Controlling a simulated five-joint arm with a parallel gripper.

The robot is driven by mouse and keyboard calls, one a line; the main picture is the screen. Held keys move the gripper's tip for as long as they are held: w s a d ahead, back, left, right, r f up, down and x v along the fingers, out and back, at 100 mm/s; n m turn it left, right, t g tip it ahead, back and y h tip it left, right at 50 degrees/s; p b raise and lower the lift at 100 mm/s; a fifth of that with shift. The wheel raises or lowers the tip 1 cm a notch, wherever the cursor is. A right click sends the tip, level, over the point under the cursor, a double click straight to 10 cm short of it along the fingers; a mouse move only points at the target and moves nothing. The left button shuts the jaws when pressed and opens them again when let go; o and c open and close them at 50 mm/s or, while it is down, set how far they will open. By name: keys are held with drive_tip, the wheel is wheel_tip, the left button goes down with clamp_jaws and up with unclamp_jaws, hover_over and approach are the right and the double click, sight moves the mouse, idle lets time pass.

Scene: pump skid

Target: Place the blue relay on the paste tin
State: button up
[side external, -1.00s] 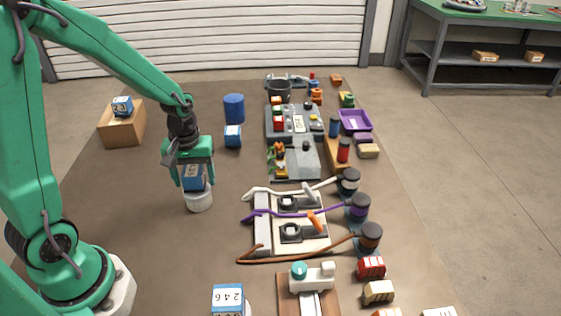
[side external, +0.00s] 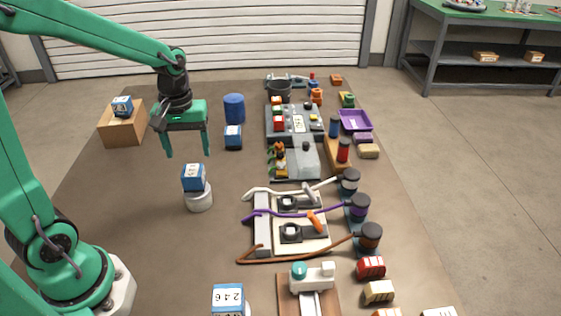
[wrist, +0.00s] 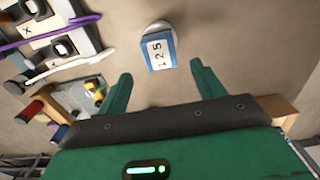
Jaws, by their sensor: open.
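A blue relay (side external: 194,178) with a white numbered label rests on top of the paste tin (side external: 199,200), a pale round tin on the brown table. The wrist view shows the same relay (wrist: 159,51) with the tin (wrist: 157,27) partly hidden behind it. My gripper (side external: 188,154) is open and empty, above the relay and clear of it. In the wrist view its two fingers (wrist: 160,80) are spread wide, with the relay beyond their tips.
Other blue relays stand on a cardboard box (side external: 122,126), beside a blue cylinder (side external: 234,109) and at the front edge (side external: 228,299). A fixture with white, purple and brown cables (side external: 290,222) lies right of the tin. Bare table surrounds the tin's left side.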

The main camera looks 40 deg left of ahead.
sight(191, 171)
drive_tip(key=shift+r, duration=1.6)
drive_tip(key=s+d+r+m+t, duration=0.5)
drive_tip(key=s+r+m, duration=0.1)
drive_tip(key=s+m, duration=0.3)
drive_tip(key=shift+s+d+r+t, duration=0.15)
drive_tip(key=shift+s+d+t, duration=0.15)
drive_tip(key=shift+s, duration=0.2)
drive_tip(key=shift+o, duration=0.4)
